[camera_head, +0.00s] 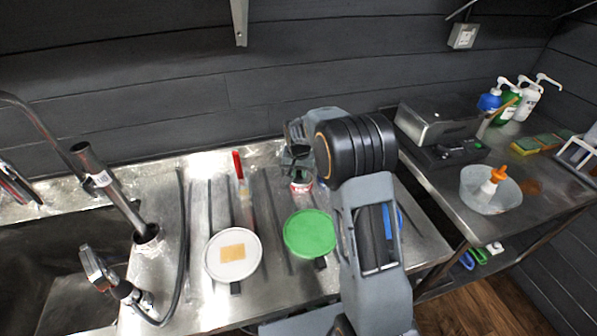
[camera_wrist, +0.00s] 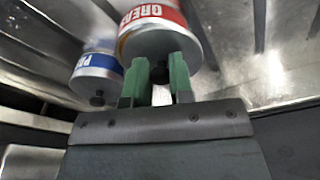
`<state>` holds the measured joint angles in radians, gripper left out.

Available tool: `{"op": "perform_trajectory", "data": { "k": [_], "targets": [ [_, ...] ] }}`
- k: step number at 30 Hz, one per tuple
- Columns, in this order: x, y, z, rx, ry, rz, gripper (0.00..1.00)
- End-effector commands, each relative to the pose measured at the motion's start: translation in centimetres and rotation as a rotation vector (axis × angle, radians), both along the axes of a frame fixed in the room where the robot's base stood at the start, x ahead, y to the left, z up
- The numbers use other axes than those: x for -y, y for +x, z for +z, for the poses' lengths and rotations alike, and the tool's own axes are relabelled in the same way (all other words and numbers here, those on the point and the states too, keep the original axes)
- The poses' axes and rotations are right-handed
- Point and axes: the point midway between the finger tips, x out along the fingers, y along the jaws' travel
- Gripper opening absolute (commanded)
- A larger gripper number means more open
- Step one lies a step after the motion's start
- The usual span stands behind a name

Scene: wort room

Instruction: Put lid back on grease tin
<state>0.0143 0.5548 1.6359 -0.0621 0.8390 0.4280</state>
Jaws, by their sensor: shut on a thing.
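The grease tin (camera_wrist: 150,14) has a red and white label and shows at the top of the wrist view. In the head view the tin (camera_head: 301,187) stands on the steel counter under my gripper, partly hidden by it. A silver lid (camera_wrist: 150,42) with a dark knob is at the tin's end. My gripper (camera_wrist: 161,76) has its green fingers shut on the lid's knob. The lid looks lined up with the tin and close against it; I cannot tell whether it is fully seated. In the head view my gripper (camera_head: 299,160) is partly hidden by my arm.
A blue-labelled tin (camera_wrist: 97,66) with a knobbed silver lid stands close beside the grease tin. A white disc (camera_head: 232,256) and a green disc (camera_head: 309,233) are nearer on the counter. A red-topped item (camera_head: 238,166) and a tap (camera_head: 128,205) are left.

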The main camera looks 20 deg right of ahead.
Motion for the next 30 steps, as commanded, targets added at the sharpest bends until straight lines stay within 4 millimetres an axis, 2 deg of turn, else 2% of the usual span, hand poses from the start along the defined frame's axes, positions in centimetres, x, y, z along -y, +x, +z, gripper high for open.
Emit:
{"op": "perform_trajectory", "data": {
  "k": [30],
  "targets": [
    [0.74,-0.68,-0.20,-0.004,0.000,-0.001,0.00]
  ]
}}
